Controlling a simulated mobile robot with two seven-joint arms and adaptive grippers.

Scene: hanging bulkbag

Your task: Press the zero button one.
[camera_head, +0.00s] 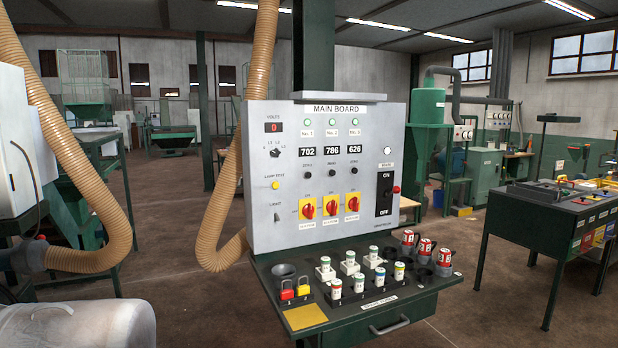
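The main board (326,120) is a light grey upright panel near the middle of the view. A row of small black round buttons sits under the number displays: a left one (308,175) under 702, a middle one (332,173) under 786 and a right one (354,170) under 626. Their small labels are too blurred to read surely, so I cannot tell which is zero button one. Nothing covers these buttons. Neither of my grippers is in view.
Red rotary switches on yellow plates (307,208) sit below the buttons, with an ON/OFF switch (384,194) to the right. A green console shelf (371,304) holding padlocks and small cylinders juts out below. A tan hose (222,245) hangs left of the board.

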